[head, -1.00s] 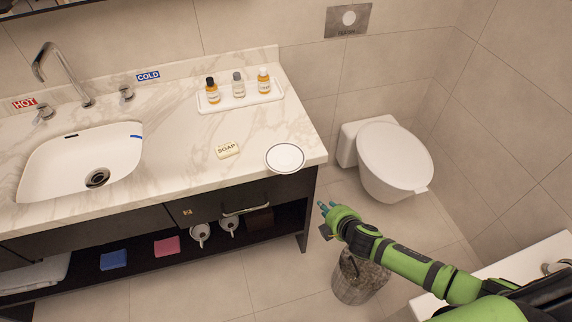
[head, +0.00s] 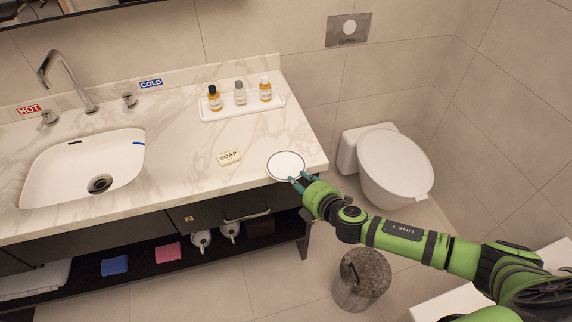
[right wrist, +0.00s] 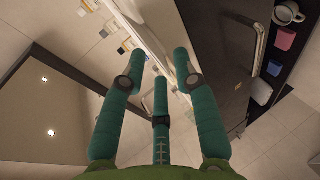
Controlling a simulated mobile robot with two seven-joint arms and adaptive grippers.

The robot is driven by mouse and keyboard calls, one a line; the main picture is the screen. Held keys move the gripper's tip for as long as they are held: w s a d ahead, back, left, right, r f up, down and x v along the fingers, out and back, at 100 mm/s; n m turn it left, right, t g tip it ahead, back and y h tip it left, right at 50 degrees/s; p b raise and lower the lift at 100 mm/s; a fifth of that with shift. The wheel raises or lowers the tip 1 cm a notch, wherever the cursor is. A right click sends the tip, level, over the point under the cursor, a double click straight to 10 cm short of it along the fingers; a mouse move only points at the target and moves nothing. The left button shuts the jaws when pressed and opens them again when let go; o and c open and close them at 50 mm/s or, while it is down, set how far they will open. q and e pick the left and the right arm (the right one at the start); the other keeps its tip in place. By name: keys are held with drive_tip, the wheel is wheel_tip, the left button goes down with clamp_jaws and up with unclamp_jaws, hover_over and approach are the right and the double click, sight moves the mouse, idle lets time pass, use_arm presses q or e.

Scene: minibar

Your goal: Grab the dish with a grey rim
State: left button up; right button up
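The white dish with a thin grey rim (head: 284,163) lies on the marble counter near its front right corner, in the head view. My right gripper (head: 297,182) is at the dish's front right edge, and its teal fingertips overlap the rim in the picture. In the right wrist view the fingers of this gripper (right wrist: 159,62) stand apart. I cannot tell whether they touch the dish or have its edge between them. My left gripper is out of view.
A soap bar (head: 229,157) lies left of the dish. A white tray (head: 243,110) with small bottles stands behind it. The sink (head: 82,165) is at left. A bin (head: 361,280) stands on the floor below my right arm, and a toilet (head: 393,163) is to the right.

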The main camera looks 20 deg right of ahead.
drive_tip(key=shift+w+a+f, duration=0.15)
drive_tip(key=shift+w+f, duration=0.15)
drive_tip(key=shift+w, duration=0.25)
drive_tip(key=shift+s, duration=0.1)
clamp_jaws()
